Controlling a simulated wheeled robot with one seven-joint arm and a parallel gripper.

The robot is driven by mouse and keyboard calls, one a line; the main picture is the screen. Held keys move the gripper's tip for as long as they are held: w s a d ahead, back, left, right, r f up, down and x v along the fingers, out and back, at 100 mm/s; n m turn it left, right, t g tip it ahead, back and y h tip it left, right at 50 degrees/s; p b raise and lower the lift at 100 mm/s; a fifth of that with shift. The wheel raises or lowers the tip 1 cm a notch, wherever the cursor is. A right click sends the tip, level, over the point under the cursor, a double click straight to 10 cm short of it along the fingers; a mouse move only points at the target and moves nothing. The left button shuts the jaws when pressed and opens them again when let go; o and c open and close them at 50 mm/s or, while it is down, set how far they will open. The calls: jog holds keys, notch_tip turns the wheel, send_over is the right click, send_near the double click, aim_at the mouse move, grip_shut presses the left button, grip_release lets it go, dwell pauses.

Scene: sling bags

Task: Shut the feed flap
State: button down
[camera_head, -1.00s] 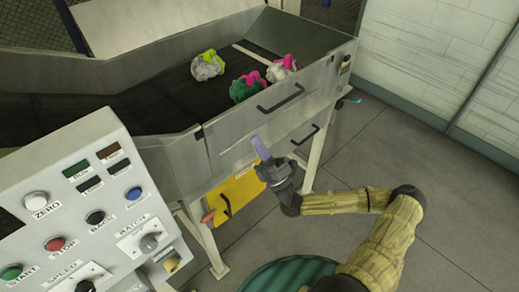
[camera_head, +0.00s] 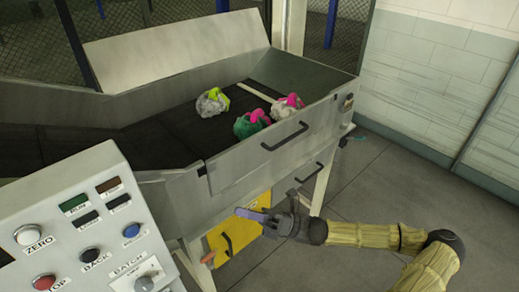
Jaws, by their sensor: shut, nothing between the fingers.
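A grey metal hopper (camera_head: 228,180) stands in the middle, with a dark handle (camera_head: 285,137) on its front wall and another handle (camera_head: 309,173) lower down. A yellow panel (camera_head: 218,241) with its own dark handle sits under the hopper. I cannot read which part is labelled as the feed flap, nor tell how far the yellow panel stands open. My gripper (camera_head: 242,212) is shut and empty, its purple fingers pointing left in front of the yellow panel's upper part. It hides some of that panel; contact cannot be told.
Several crumpled bags, one of them green and pink (camera_head: 250,124), lie on the dark belt (camera_head: 150,145) in the hopper. A control panel (camera_head: 88,228) with buttons and knobs fills the lower left. Grey floor (camera_head: 385,185) is open on the right.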

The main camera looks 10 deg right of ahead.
aim_at(253, 140)
jog(key=w+d+f+t+h+b, duration=0.2)
jog(key=w+d+f+t+h, duration=0.3)
jog(key=w+d+t+h, duration=0.35)
jog(key=w+d+r+t+h, duration=0.3)
jog(key=d+r+h, duration=0.1)
jog(key=d+r, duration=0.2)
jog(key=shift+w+d+t+b, duration=0.15)
jog(key=shift+w+t+b, duration=0.15)
jog(key=shift+t+b, duration=0.1)
jog(key=shift+r, duration=0.1)
jog(key=p+x, duration=0.6)
jog(key=x, duration=0.7)
jog(key=shift+a+r, duration=0.15)
jog(key=shift+a, duration=0.05)
jog(key=shift+w+a+p, duration=0.2)
jog(key=shift+w+p, duration=0.15)
jog(key=shift+w, duration=0.05)
jog(key=shift+w+d, duration=0.1)
